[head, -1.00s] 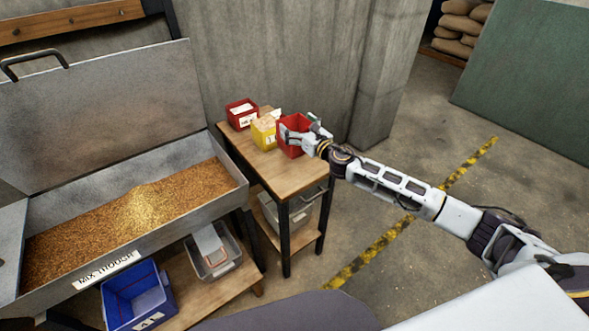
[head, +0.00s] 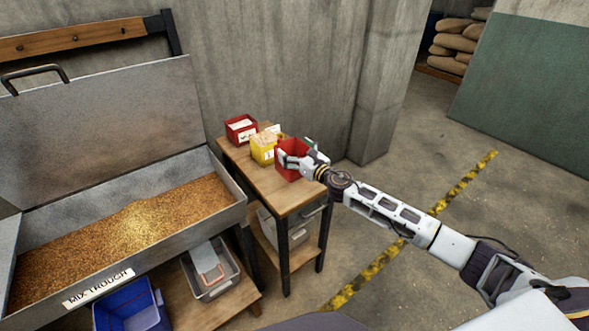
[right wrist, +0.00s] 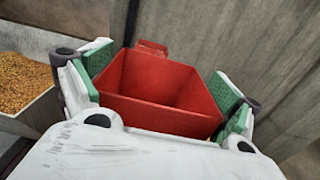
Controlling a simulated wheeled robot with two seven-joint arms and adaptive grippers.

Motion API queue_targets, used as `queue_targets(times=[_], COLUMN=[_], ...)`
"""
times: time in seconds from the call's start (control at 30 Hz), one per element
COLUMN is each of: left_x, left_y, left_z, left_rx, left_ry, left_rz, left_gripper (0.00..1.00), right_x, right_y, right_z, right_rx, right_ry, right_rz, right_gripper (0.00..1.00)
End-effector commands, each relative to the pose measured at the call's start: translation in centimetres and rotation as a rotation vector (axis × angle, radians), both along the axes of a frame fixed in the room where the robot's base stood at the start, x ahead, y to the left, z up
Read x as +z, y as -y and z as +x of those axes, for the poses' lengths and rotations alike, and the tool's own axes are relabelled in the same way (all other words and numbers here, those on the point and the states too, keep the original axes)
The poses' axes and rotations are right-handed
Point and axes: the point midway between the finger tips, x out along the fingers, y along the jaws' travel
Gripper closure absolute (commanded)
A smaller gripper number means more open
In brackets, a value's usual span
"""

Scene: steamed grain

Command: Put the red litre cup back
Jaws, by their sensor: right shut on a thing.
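The red litre cup (head: 287,172) is in my right gripper (head: 300,163), at the right side of the small wooden table (head: 265,188). The cup is upright, and I cannot tell whether its base touches the tabletop. In the right wrist view the cup (right wrist: 165,85) looks empty, with green-padded fingers on both sides of it. My right gripper also shows there (right wrist: 165,100), shut on the cup. My left gripper is not in view.
A yellow box (head: 262,155) stands just left of the cup, with a red box (head: 236,137) behind it. The mix trough (head: 180,245) holds grain at the left. A concrete wall and pillar (head: 385,90) rise behind. The tabletop's front is clear.

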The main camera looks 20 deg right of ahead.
Motion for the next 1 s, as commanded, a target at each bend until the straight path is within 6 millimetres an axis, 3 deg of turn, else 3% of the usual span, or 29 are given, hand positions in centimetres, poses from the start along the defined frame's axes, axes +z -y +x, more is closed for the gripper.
queue_targets(times=[0.1, 0.67, 1.0], left_x=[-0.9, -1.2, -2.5], left_y=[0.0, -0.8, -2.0], left_z=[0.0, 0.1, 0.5], left_rx=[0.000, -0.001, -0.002], left_ry=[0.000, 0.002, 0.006], left_rz=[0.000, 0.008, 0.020], left_gripper=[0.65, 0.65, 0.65], right_x=[-1.9, -2.7, -5.5], right_y=[0.0, 0.0, 0.0], right_z=[0.0, 0.0, 0.0], right_rx=[-0.002, -0.001, -0.001], right_ry=[-0.002, 0.001, -0.001], right_rz=[0.002, 0.001, 0.004], right_gripper=[0.76, 0.76, 0.76])
